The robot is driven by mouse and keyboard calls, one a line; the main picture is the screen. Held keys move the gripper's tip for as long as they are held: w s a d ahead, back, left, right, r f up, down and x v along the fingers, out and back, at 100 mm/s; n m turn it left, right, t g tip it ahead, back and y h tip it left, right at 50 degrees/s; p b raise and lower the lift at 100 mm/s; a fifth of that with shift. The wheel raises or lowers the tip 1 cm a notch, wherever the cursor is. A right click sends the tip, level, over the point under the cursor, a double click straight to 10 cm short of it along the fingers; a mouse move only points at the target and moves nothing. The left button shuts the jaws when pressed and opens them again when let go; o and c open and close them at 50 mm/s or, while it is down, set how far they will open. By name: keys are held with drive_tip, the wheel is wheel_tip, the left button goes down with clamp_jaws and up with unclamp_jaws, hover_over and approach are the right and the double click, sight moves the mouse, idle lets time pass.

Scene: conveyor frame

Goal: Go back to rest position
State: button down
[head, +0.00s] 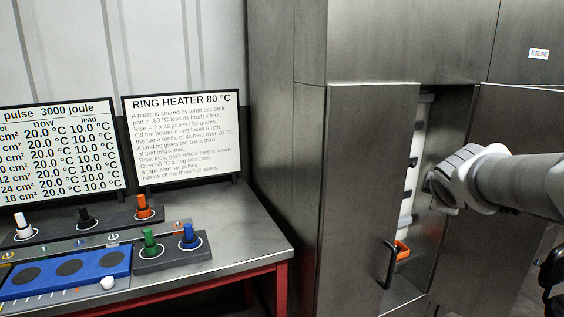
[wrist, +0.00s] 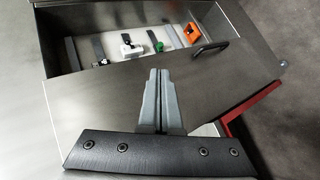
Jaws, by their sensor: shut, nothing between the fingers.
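My gripper shows in the wrist view (wrist: 160,75) with its two grey fingers pressed together and nothing between them. It is in front of a grey metal door (wrist: 100,100) with a dark bar handle (wrist: 210,48), apart from the handle as far as I can tell. In the head view my arm reaches in from the right and ends beside the cabinet's opening; the fingertips are hidden there. The cabinet door (head: 368,180) stands open, with its handle (head: 391,264) near the lower edge.
Inside the cabinet are an orange part (wrist: 190,34), a green part (wrist: 157,44) and a white-and-black part (wrist: 128,48). Left of the cabinet, a metal workbench (head: 225,250) holds two text panels, coloured knobs and a blue tray (head: 98,287). Another door (head: 505,140) is at right.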

drive_tip(key=s+a+f+m+g+y, duration=0.25)
drive_tip(key=s+a+f+m, duration=0.45)
drive_tip(key=s, duration=0.5)
drive_tip(key=s+a+f+m+g+y, duration=0.2)
drive_tip(key=s+a+f+m+y, duration=0.15)
drive_tip(key=s+a, duration=0.7)
wheel_tip(320, 180, up, 15)
drive_tip(key=p, duration=1.4)
drive_tip(key=shift+s+d+m+h, duration=0.35)
drive_tip(key=shift+s+m+h, duration=0.05)
drive_tip(key=shift+m, duration=0.05)
drive_tip(key=shift+g, duration=0.25)
